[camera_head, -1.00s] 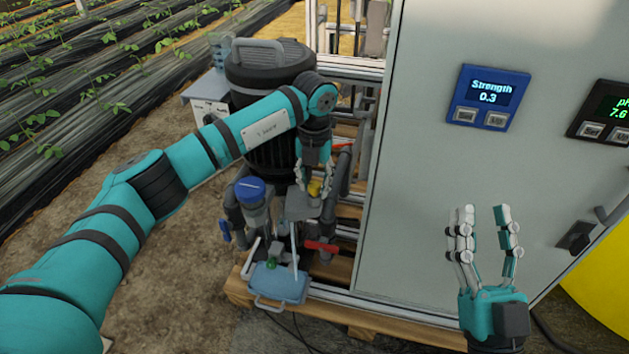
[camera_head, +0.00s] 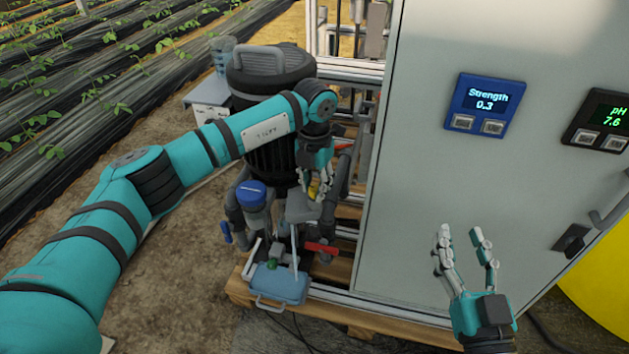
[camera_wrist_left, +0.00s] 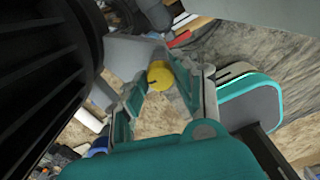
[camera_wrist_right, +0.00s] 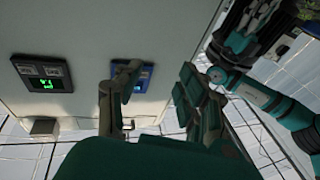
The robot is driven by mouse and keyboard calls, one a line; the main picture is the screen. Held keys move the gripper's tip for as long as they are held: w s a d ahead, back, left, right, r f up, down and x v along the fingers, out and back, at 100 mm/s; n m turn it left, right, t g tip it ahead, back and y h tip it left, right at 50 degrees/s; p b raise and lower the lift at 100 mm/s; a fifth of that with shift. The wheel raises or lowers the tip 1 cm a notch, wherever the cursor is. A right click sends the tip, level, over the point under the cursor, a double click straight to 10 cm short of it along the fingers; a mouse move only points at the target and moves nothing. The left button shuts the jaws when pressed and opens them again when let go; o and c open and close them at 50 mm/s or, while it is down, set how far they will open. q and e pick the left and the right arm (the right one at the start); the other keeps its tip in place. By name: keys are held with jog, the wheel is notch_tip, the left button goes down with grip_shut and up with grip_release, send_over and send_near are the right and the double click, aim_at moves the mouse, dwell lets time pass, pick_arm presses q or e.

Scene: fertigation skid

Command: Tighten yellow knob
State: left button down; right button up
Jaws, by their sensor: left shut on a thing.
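The yellow knob (camera_head: 313,188) sits on a grey fitting (camera_head: 303,207) beside the black pump housing. In the left wrist view the knob (camera_wrist_left: 160,73) shows its round face with a dark line across it. My left gripper (camera_head: 317,186) is around the knob, its fingers closed on its sides and partly hiding it in the head view. In the left wrist view my left fingers (camera_wrist_left: 160,82) flank the knob. My right gripper (camera_head: 459,238) is open and empty in front of the grey cabinet; its spread fingers also show in the right wrist view (camera_wrist_right: 157,85).
The grey cabinet (camera_head: 420,190) stands right of the knob, with a blue Strength panel (camera_head: 485,104) reading 0.3 and a pH panel (camera_head: 603,118) reading 7.6.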

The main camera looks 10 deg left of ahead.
pick_arm(q)
jog(key=m+p, duration=0.1)
jog(key=m, duration=0.3)
jog(key=shift+r+m, duration=0.1)
jog(key=shift+m, duration=1.2)
jog(key=shift+m+p, duration=0.3)
jog(key=shift+m, duration=0.6)
jog(key=m, duration=0.2)
jog(key=shift+m, duration=2.4)
pick_arm(e)
notch_tip(320, 180, down, 9)
jog(key=s+d+g+h, duration=0.1)
jog(key=g, duration=0.4)
jog(key=shift+s+d+r+g+h, duration=0.15)
jog(key=shift+d+g+h, duration=0.15)
jog(key=shift+h, duration=0.1)
pick_arm(q)
jog(key=c, duration=1)
grip_release()
